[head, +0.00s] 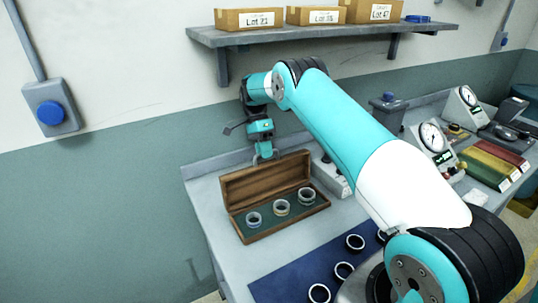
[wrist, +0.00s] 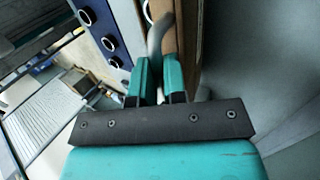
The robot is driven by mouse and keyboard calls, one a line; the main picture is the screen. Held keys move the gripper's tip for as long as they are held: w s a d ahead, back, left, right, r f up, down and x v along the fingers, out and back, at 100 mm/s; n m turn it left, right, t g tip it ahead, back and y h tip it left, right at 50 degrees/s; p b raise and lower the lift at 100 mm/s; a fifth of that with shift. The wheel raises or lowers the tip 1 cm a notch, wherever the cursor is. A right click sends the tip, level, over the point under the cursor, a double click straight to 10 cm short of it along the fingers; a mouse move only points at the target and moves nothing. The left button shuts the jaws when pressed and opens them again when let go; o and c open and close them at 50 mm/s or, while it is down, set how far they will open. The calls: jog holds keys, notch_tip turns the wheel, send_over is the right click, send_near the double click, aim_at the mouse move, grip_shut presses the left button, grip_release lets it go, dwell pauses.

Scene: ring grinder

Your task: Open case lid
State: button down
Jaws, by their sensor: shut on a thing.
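A wooden case (head: 288,228) sits on the grey bench, with a green lining and three rings inside. Its lid (head: 248,187) is raised and stands roughly upright along the back of the case. My gripper (head: 265,156) is at the top edge of the lid, shut on it. In the wrist view my gripper's two teal fingers (wrist: 159,75) reach forward, with the wooden lid (wrist: 188,35) at their right. The exact contact between fingers and lid is hard to see.
A blue mat (head: 275,285) with several rings lies at the front of the bench. Dial gauges (head: 433,138) and coloured blocks (head: 490,160) stand at the right. A shelf (head: 300,34) with boxes hangs above. My arm crosses over the bench's middle.

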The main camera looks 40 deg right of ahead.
jog(key=shift+w+a+f+g+b, duration=0.25)
jog(key=shift+w+f+g+b, duration=0.3)
jog(key=shift+b, duration=0.5)
jog(key=shift+d, duration=0.1)
jog(key=shift+s+r+g+b, duration=0.1)
jog(key=shift+g+b, duration=0.15)
jog(key=shift+b, duration=0.05)
jog(key=shift+d+r, duration=0.1)
jog(key=shift+d, duration=0.2)
